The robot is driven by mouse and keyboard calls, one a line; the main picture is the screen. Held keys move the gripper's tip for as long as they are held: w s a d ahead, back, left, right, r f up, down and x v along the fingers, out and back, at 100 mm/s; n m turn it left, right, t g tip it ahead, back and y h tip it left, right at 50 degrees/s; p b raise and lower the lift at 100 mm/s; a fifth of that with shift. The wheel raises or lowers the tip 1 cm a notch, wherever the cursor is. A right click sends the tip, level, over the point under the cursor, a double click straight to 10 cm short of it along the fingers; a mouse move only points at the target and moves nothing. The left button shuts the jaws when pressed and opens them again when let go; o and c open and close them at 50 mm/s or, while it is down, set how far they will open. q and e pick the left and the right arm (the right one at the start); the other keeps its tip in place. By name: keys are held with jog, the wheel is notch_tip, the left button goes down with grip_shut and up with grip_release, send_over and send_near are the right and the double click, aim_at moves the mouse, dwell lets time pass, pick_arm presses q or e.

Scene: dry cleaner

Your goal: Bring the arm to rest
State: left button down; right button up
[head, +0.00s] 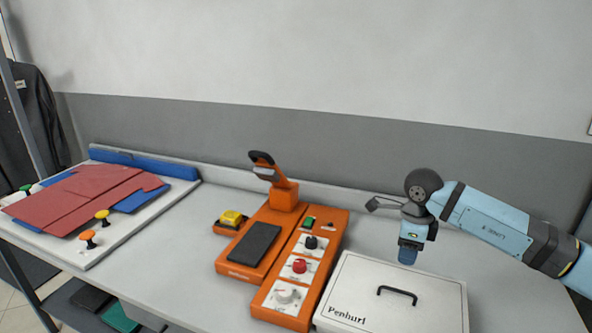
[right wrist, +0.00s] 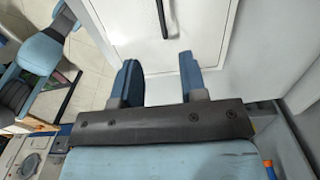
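My right arm reaches in from the right side of the head view. My left gripper is in neither view.
An orange press machine (head: 284,203) with knobs, a dark pad and a yellow button stands left of the box. A white board with red cloth (head: 85,198) lies at the far left. The white table (head: 490,290) is clear right of the box.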

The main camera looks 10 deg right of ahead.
jog(key=s+a+f+m+t+y+p, duration=0.1)
jog(key=s+a+m+y, duration=0.4)
jog(key=a, duration=0.4)
jog(key=s+a+m+t+y+p, duration=0.1)
jog(key=s+a+m+t+y, duration=0.15)
jog(key=a+y, duration=0.6)
jog(key=s+a+f+m+y+p, duration=0.15)
jog(key=s+a+m+y, duration=0.35)
jog(key=a, duration=0.5)
jog(key=s+d+f+m+t+h+p, duration=0.1)
jog(key=s+d+f+m+t+h, duration=0.1)
jog(key=m, duration=0.8)
jog(key=s+d+f+m+t+h+p, duration=0.1)
jog(key=s+d+f+m+t+h, duration=0.2)
jog(key=f+m, duration=0.7)
jog(key=s+d+f+m+t+h+p, duration=0.1)
jog(key=s+d+f+m+t+h, duration=0.1)
jog(key=s+d+f+m+h, duration=0.3)
jog(key=s+f+m+h, duration=0.1)
jog(key=s+m+h, duration=0.3)
jog(key=m+h, duration=0.1)
jog(key=shift+s+d+f+m, duration=0.2)
jog(key=shift+d+f+m, duration=0.2)
jog(key=shift+m, duration=0.25)
jog(key=shift+t, duration=0.25)
